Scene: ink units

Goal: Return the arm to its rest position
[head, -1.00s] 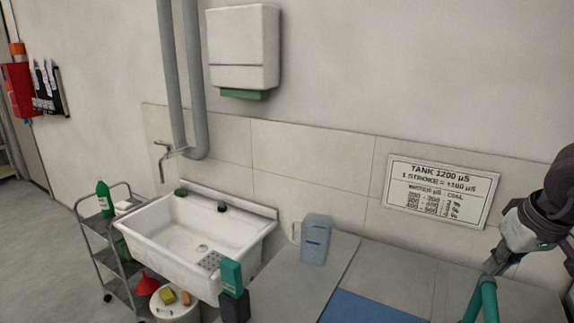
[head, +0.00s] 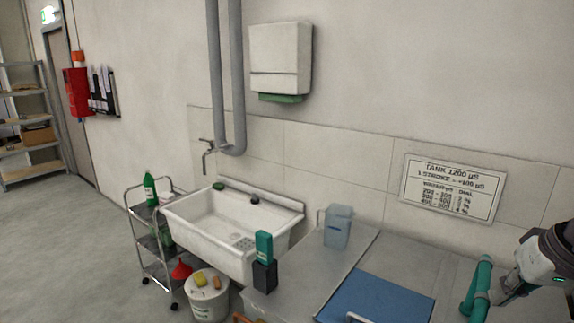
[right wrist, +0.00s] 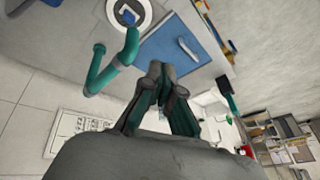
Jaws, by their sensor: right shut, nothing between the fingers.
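My right gripper (head: 496,297) is at the lower right of the head view, low over the counter and beside a teal pipe (head: 481,276). In the right wrist view the gripper (right wrist: 158,72) has its fingers together with nothing between them. The teal pipe (right wrist: 108,68) stands to its left there, and I see no contact. My right arm (head: 552,262) is cut off by the right edge of the head view. My left gripper and arm are not in view.
A white sink (head: 232,232), a bucket (head: 207,300) and a trolley (head: 150,240) are to the left. A sign (head: 452,188) hangs on the wall.

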